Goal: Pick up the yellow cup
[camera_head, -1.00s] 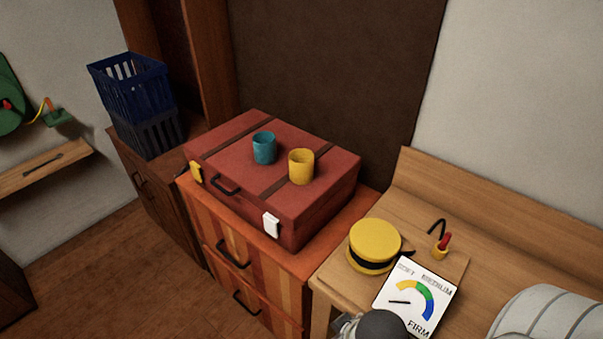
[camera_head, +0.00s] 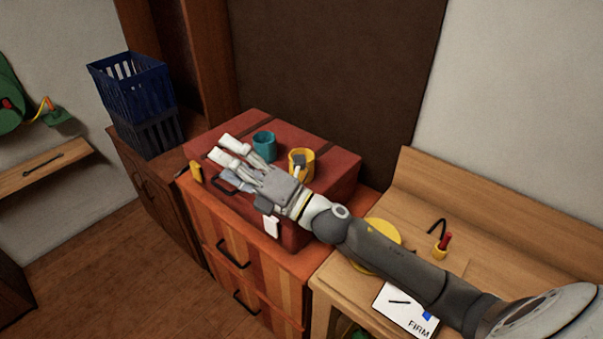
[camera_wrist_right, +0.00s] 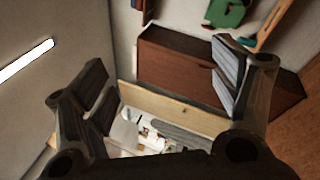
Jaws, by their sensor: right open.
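The yellow cup (camera_head: 308,156) stands on top of the red suitcase (camera_head: 325,150), to the right of a teal cup (camera_head: 265,145). My right gripper (camera_head: 231,152) reaches over the suitcase from the right, its fingers pointing left past the front of both cups. It is open and empty. Part of the gripper hides the left and lower parts of the yellow cup; whether they touch I cannot tell. In the right wrist view the gripper's fingers (camera_wrist_right: 160,92) are spread wide and neither cup shows. My left gripper is not in view.
The suitcase lies on an orange striped drawer cabinet (camera_head: 262,285). Blue baskets (camera_head: 130,90) are stacked at the left.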

